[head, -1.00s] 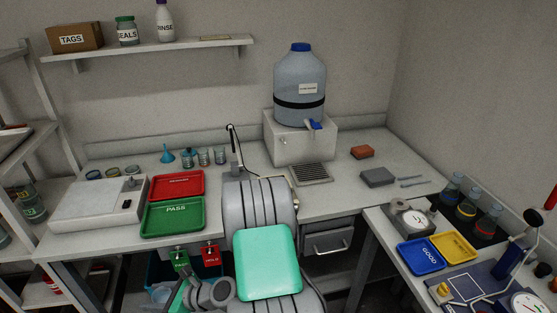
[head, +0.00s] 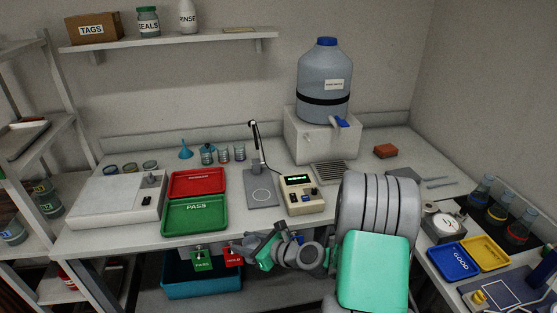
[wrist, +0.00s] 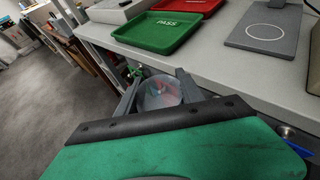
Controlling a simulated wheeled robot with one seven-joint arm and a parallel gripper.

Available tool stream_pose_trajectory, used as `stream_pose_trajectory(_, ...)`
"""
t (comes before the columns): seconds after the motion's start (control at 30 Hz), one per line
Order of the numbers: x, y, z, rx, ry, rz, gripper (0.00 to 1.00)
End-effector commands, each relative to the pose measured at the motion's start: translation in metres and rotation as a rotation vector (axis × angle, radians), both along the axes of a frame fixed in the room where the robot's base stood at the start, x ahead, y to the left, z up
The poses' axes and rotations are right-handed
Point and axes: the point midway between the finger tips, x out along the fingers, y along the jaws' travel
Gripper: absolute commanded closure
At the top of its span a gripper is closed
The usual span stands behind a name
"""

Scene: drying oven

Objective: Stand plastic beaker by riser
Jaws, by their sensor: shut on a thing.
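The riser (head: 318,143) is the pale box at the back of the bench, with a large blue-capped carboy on it. My gripper (head: 262,250) is low in front of the bench's front edge in the head view, left of my large green and grey arm links. In the wrist view my gripper (wrist: 158,90) is shut on a clear plastic beaker (wrist: 161,95), whose round shape shows between the two fingers. The beaker appears below bench-top level, apart from the bench. I cannot make it out clearly in the head view.
A drain grille (head: 328,173) lies before the riser, with a brick-red block (head: 386,151) to the right. A beige meter (head: 301,196), a grey stand (head: 261,190) and green PASS tray (head: 195,216) occupy the front. A teal bin (head: 203,280) sits below.

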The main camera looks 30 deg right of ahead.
Motion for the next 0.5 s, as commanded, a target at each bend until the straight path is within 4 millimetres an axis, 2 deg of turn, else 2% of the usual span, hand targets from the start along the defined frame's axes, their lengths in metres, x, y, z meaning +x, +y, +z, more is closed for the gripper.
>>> stream_pose_trajectory(0.27,0.056,-0.057,0.045,-0.006,-0.007,-0.011,1.00)
stream_pose_trajectory(0.5,0.106,-0.127,0.105,-0.006,-0.006,-0.083,1.00)
